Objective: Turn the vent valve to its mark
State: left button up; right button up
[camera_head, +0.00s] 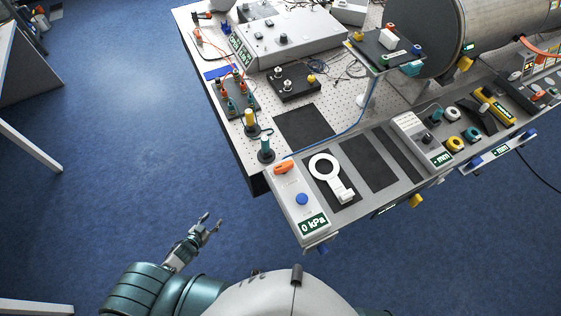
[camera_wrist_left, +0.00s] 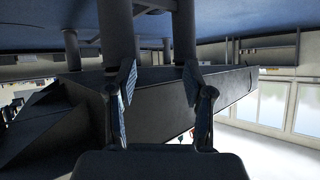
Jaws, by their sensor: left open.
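The vent valve looks to be the orange handle (camera_head: 284,167) on a grey box (camera_head: 297,200) at the table's near left corner in the head view. The same box carries a blue knob (camera_head: 302,199) and a display (camera_head: 313,223) reading 0 kPa. The valve's mark is too small to make out. My left gripper (camera_head: 211,222) is open and empty, off the table over the blue floor, left of and nearer than the box. In the left wrist view its two fingers (camera_wrist_left: 158,95) stand apart with nothing between them. My right gripper is not in view.
A white ring-shaped tool (camera_head: 325,169) lies on a dark pad right of the box. Upright yellow (camera_head: 250,120) and teal (camera_head: 265,146) capped parts stand behind the box. A large metal pipe (camera_head: 480,30) is at the back right. The floor left of the table is clear.

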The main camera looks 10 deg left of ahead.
pick_arm(q)
jog(key=w+d+r+m+t+h, duration=0.1)
jog(key=w+d+r, duration=0.1)
jog(key=r, duration=0.4)
jog(key=w+d+r+m+t+h, duration=0.1)
jog(key=w+r+h, duration=0.1)
jog(key=r, duration=0.4)
jog(key=m+g+h+p, duration=0.15)
jog(key=m+h, duration=0.25)
jog(key=h, duration=0.4)
send_near(283, 165)
jog(key=shift+t, duration=0.35)
jog(key=p+x, duration=0.1)
jog(key=x, duration=0.2)
jog(key=p+x, duration=0.1)
jog(key=x, duration=0.2)
jog(key=p+x, duration=0.1)
jog(key=x, duration=0.2)
jog(key=shift+d+f, duration=0.25)
jog(key=shift+f, duration=0.15)
jog(key=shift+w+d, duration=0.35)
jog(key=shift+a, duration=0.1)
jog(key=shift+c, duration=0.3)
jog(key=shift+a, duration=0.1)
jog(key=c, duration=0.8)
grip_shut()
